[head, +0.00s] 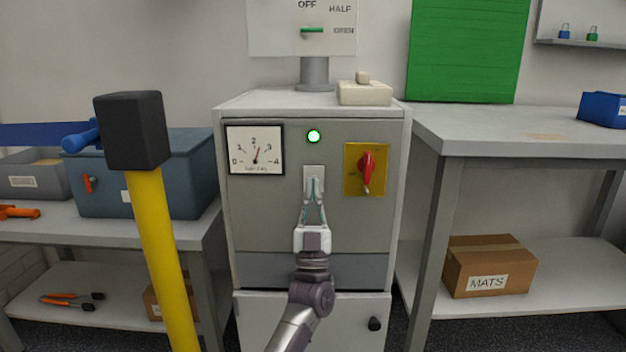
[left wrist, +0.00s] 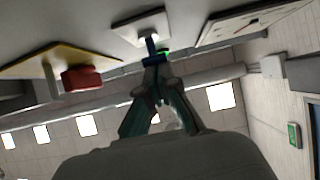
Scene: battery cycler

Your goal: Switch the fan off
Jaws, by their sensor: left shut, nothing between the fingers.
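A white switch plate (head: 314,172) is on the grey cabinet front, below a lit green lamp (head: 314,136). My left gripper (head: 314,186) is shut and empty, its fingertips in front of the plate and hiding part of it. In the left wrist view, a small lever sticks out from the switch plate (left wrist: 137,27), and the shut fingertips of my left gripper (left wrist: 154,62) are right at its end. I cannot tell whether they touch. My right gripper is not in view. No fan is visible.
A red rotary knob (head: 367,170) on a yellow plate is right of the switch, and a dial gauge (head: 255,150) is left. Above is a panel (head: 280,40) reading OFF and HALF.

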